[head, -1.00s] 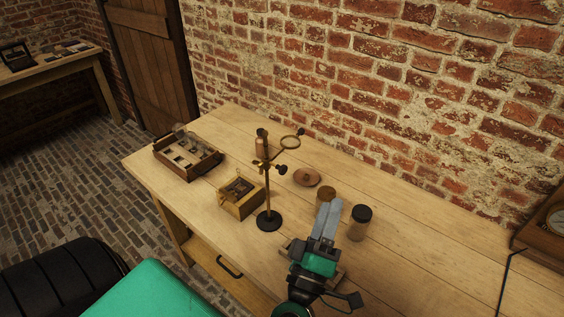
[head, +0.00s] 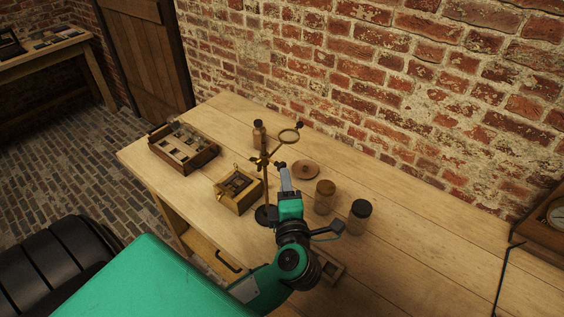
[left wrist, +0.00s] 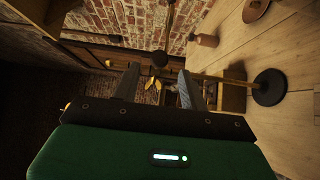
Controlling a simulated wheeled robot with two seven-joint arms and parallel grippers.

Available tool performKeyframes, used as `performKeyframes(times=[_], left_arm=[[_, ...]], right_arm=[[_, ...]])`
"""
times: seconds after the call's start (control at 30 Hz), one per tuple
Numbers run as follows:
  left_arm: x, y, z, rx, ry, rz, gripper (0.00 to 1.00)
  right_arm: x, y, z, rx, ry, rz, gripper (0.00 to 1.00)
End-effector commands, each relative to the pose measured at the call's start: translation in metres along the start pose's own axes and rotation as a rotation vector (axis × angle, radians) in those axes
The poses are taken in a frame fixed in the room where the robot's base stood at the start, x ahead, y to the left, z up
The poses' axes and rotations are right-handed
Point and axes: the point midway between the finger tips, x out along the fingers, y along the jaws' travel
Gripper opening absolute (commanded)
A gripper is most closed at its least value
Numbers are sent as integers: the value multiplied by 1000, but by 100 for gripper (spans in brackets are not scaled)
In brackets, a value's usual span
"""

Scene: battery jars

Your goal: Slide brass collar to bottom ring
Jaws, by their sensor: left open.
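The brass collar (head: 262,161) sits on the upper part of the upright rod (head: 265,190) of a stand with a round black base (head: 266,215). A dark knob (head: 280,166) and an arm with a round ring (head: 289,136) are beside the collar. My left gripper (head: 285,174) is open, just right of the rod near collar height. In the left wrist view a brass piece of the collar (left wrist: 152,86) and the dark knob (left wrist: 160,58) show between the spread fingers (left wrist: 159,84); contact cannot be told. I cannot make out a bottom ring on the rod. My right gripper is not in view.
A small wooden box (head: 238,190) stands left of the stand, with a compartment tray (head: 184,148) farther left. A wooden disc (head: 305,169), a brown jar (head: 325,197) and a black-lidded jar (head: 358,216) are to the right. A bottle (head: 258,133) stands behind.

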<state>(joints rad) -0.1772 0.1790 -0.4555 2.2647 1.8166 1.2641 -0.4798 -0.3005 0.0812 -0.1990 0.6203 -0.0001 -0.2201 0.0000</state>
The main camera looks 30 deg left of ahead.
Motion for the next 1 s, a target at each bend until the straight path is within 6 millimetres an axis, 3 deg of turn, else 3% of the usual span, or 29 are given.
performKeyframes(times=[0.1, 0.3, 0.73, 0.77, 0.9, 1.0], left_arm=[[25, 4, 0, 2, 0, 4, 43], [54, 2, 0, 1, 0, 2, 43], [65, 0, 0, -1, -1, 1, 43], [65, 0, 0, -1, -1, 1, 41], [65, 0, 0, 0, 0, 1, 14], [65, 0, 0, 0, 0, 1, 0]], right_arm=[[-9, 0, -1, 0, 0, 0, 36], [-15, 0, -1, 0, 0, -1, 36], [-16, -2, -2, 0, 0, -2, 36], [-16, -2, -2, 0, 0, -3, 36], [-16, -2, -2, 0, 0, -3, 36], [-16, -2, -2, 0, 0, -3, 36]])
